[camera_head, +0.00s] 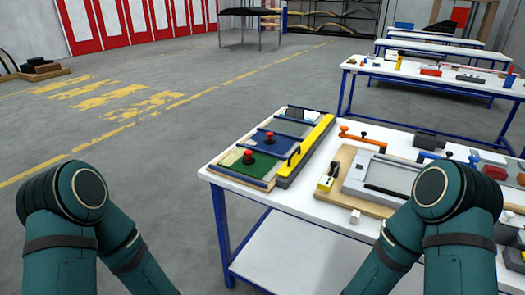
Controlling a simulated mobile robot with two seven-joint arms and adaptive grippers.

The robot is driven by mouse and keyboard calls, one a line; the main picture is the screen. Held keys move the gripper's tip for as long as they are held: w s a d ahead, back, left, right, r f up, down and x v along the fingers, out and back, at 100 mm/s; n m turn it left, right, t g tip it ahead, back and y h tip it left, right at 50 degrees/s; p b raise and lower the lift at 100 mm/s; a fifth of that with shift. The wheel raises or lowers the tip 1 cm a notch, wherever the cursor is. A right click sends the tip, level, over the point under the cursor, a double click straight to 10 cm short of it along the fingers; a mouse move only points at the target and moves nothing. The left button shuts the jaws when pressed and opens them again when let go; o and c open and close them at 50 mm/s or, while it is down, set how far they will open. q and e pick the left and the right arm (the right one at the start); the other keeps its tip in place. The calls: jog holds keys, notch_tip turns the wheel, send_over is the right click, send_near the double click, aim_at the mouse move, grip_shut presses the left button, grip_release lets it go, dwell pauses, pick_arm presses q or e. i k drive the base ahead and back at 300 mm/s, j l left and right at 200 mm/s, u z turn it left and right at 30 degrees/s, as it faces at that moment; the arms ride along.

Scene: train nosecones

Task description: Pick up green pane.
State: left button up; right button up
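The green pane (262,170) lies flat at the near left end of a light wooden-framed rack on the white table. A red knob (248,156) stands up from the pane. Only the dark green upper links of my two arms show, at the left and right of the picture. Neither gripper is in view, so their state and distance from the green pane are hidden.
A yellow and grey bar (308,148) runs along the rack's right side. To its right are a wooden board with a grey frame (358,182), an orange-handled tool (362,138) and small blocks. The white table (302,196) has blue legs. Open floor lies left.

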aim_at(256, 165)
jog(key=i+j, duration=0.55)
jog(key=j, duration=0.15)
jog(key=i+j+z, duration=0.4)
jog(key=j+z, duration=0.25)
